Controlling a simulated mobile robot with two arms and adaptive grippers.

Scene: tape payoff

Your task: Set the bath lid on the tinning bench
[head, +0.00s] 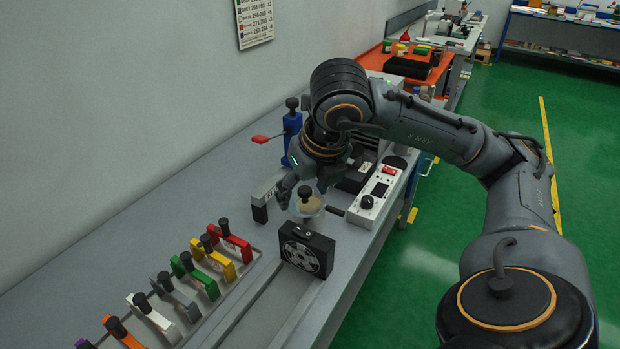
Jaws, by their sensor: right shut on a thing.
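My right gripper (303,188) reaches down over the grey tinning bench (205,190) from the right. It is shut on what looks like the black knob of a pale round lid (310,205). The lid shows just below the fingers, behind and above a black box with a round fan grille (304,252). The fingertips are partly hidden, and I cannot tell whether the lid touches anything beneath it. My left gripper is not in view.
A row of coloured clamps with black knobs (205,275) lies to the left. A blue post with a red-tipped lever (291,130) stands behind the gripper. A white control box (372,200) sits to the right.

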